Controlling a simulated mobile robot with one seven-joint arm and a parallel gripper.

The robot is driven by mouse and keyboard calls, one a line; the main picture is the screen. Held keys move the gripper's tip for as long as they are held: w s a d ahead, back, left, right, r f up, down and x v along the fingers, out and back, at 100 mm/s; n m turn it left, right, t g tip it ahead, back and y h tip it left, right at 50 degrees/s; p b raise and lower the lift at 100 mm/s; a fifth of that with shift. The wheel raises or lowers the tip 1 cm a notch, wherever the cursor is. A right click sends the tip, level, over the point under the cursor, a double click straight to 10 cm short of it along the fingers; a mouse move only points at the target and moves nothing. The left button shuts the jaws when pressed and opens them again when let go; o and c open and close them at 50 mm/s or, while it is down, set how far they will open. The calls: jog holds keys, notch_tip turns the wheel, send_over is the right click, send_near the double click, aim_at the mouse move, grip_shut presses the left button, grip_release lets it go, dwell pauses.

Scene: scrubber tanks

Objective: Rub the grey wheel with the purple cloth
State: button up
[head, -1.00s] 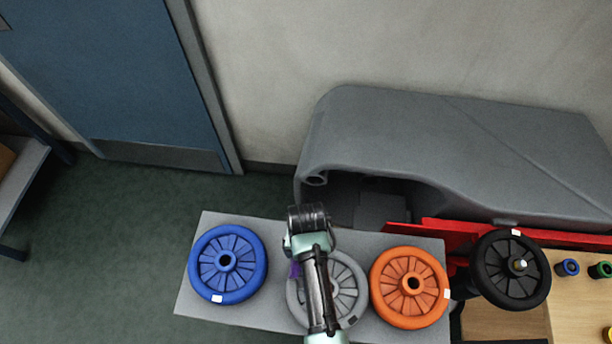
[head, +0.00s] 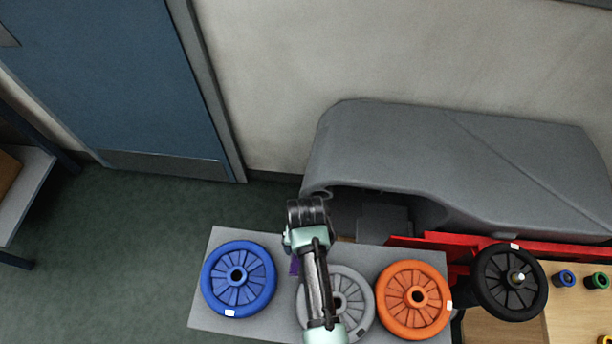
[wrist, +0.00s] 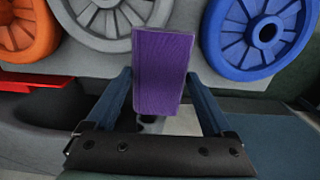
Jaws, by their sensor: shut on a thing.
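The grey wheel (head: 353,299) lies flat on a grey board between a blue wheel and an orange wheel. My arm covers its left part in the head view. In the wrist view the grey wheel (wrist: 107,27) shows at the top, behind the cloth. The purple cloth (wrist: 162,72) is a folded block held between the fingers of my gripper (wrist: 163,84), which is shut on it. In the head view only a small bit of the cloth (head: 294,266) shows at the left of my arm. The cloth overlaps the grey wheel's edge in the wrist view; I cannot tell whether they touch.
The blue wheel (head: 239,279) is left of the grey wheel and the orange wheel (head: 414,300) right of it. A black wheel (head: 509,282) is mounted beside a red bar (head: 440,244). A large grey housing (head: 460,160) stands behind.

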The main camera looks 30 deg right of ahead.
jog(key=shift+r+p, duration=0.95)
jog(key=shift+r, duration=0.4)
